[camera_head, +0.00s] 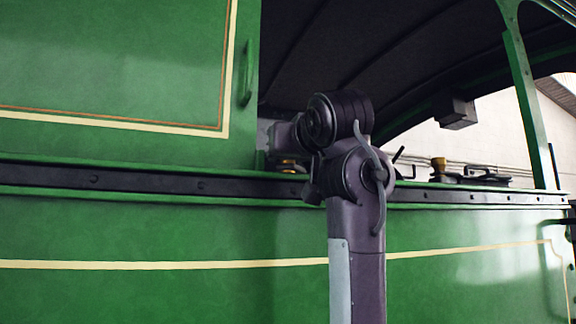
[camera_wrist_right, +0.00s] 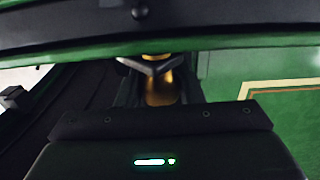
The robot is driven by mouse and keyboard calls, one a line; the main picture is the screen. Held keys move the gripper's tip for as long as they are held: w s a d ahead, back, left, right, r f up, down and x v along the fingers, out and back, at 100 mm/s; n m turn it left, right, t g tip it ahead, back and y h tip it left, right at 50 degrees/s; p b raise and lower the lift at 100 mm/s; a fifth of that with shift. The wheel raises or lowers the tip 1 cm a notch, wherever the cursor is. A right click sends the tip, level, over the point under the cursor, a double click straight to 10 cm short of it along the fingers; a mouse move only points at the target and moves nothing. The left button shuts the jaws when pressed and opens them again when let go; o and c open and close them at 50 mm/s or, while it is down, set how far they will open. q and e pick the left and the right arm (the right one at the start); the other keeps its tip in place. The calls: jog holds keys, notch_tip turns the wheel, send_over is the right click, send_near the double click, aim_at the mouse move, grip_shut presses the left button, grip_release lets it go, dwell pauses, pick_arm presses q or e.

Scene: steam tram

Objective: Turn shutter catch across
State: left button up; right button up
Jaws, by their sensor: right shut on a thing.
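The shutter catch appears as a small brass piece (camera_head: 287,166) at the dark rail on the green tram side, just left of my arm in the head view. It also shows as a brass piece (camera_wrist_right: 160,88) between the fingers in the right wrist view. My right gripper (camera_wrist_right: 160,84) is shut on this brass piece. In the head view my right arm rises in front of the tram, and its wrist bends left to the catch, hiding part of the rail. The catch's exact angle is hard to tell. My left gripper is not in view.
The green tram side (camera_head: 140,230) fills the lower view, with a dark rail (camera_head: 120,178) along it. A green handle (camera_head: 246,75) stands left of the opening. A brass fitting (camera_head: 438,168) and dark parts lie further right. A green post (camera_head: 528,100) rises at right.

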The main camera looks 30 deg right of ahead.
jog(key=shift+n+y+b, duration=0.35)
jog(key=shift+n+y, duration=0.45)
jog(key=shift+y, duration=0.4)
jog(key=shift+t, duration=0.3)
jog(key=o, duration=0.7)
jog(key=shift+c, duration=0.2)
jog(key=shift+w, duration=0.1)
